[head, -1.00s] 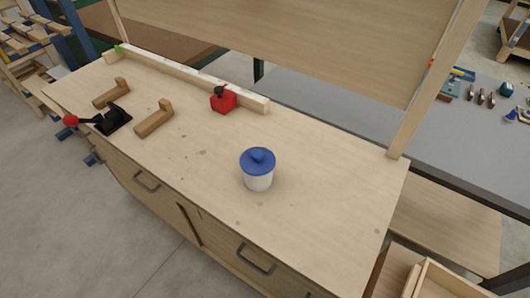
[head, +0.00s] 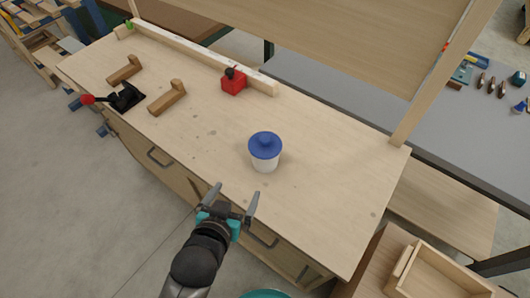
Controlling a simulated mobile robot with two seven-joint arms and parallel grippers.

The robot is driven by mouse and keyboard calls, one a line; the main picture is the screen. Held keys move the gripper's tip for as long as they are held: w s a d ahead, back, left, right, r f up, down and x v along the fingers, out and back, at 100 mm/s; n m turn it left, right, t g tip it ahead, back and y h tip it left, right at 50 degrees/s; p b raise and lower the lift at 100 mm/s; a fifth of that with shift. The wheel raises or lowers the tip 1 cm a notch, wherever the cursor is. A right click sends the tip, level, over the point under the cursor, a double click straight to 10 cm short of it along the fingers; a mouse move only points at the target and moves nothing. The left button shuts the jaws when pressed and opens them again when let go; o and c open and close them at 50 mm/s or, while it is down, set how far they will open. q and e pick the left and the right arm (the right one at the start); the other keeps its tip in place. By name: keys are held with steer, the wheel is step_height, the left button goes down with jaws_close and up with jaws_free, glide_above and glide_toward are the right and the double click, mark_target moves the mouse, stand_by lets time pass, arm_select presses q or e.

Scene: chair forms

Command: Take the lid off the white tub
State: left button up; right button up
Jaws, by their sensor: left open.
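The white tub (head: 265,164) stands upright on the wooden workbench in the head view, right of the bench's middle. Its blue lid (head: 265,146) with a round knob sits on top of it. My left gripper (head: 232,190) is at the bench's front edge, in front of the tub and a little to its left in the picture. Its two fingers are spread, with nothing between them, and it is apart from the tub. My right gripper is not in view.
A red block-like item with a black knob (head: 233,82) stands by the long wooden rail (head: 200,55) at the back. Two L-shaped wooden pieces and a black clamp with a red ball (head: 88,99) are at the left. The bench top around the tub is clear.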

mark_target(260, 161)
arm_select(q)
steer(key=shift+t+h, duration=0.6)
steer(key=shift+t, duration=0.2)
steer(key=w+d, duration=0.1)
steer(key=w, duration=0.2)
steer(key=w+d+f+b, duration=0.1)
steer(key=w+d, duration=0.1)
steer(key=w, duration=0.1)
steer(key=w+d+f, duration=0.1)
steer(key=w+d, duration=0.1)
steer(key=w, duration=0.1)
steer(key=shift+w+d, duration=0.1)
steer(key=shift+w, duration=0.25)
steer(key=shift+b+x, duration=0.8)
steer(key=shift+x, duration=1.8)
steer(key=shift+c, duration=0.2)
steer(key=c, duration=0.9)
steer(key=shift+r, duration=0.15)
steer(key=shift+c, duration=0.2)
step_height(260, 161, up, 20)
steer(key=p, duration=0.5)
